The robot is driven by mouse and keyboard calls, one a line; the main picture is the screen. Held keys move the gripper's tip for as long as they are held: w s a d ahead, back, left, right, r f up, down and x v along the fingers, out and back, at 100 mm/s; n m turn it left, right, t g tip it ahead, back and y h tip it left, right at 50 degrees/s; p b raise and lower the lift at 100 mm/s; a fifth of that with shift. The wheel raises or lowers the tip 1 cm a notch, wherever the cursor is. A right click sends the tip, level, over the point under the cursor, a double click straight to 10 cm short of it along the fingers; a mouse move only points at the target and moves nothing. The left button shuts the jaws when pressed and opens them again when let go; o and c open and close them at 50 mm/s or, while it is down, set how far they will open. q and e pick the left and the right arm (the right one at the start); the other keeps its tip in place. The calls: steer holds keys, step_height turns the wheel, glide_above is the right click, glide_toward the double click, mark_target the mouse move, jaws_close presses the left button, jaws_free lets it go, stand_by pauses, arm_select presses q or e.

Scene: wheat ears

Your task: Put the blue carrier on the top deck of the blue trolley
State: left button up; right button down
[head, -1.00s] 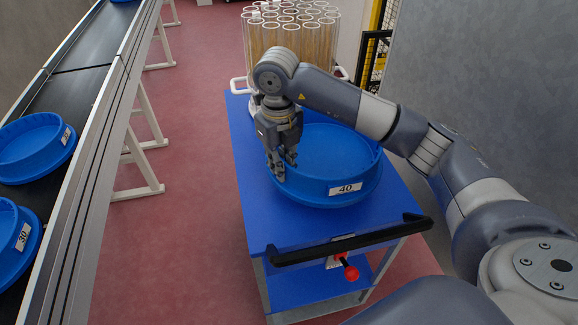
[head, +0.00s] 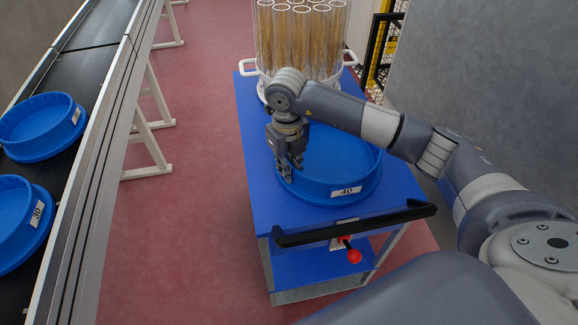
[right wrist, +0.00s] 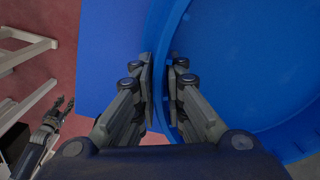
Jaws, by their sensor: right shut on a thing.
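The blue carrier (head: 325,192), labelled 40, is a round, open tray over the top deck of the blue trolley (head: 262,200). It looks level and lies within the deck's edges. I cannot tell whether its base touches the deck. My right gripper (head: 287,176) points down and is shut on the carrier's left rim. In the right wrist view, the fingers (right wrist: 161,90) stand on both sides of the rim wall (right wrist: 172,45). My left gripper (right wrist: 60,108) shows small at the lower left of that view, fingers apart and empty.
A clear container of wheat tubes (head: 300,45) stands on the trolley's far end. A black handle (head: 355,225) with a red knob (head: 354,256) is at the near end. A conveyor (head: 85,65) on the left bears other blue carriers (head: 20,225). A grey wall (head: 480,90) rises right.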

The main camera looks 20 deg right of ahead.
steer(key=c, duration=1.7)
jaws_free()
steer(key=shift+o, duration=0.2)
steer(key=shift+r, duration=0.35)
step_height(320, 180, up, 12)
steer(key=shift+a+f+b, duration=0.15)
steer(key=shift+f+b, duration=0.1)
steer(key=shift+b, duration=0.85)
steer(key=shift+r, duration=0.1)
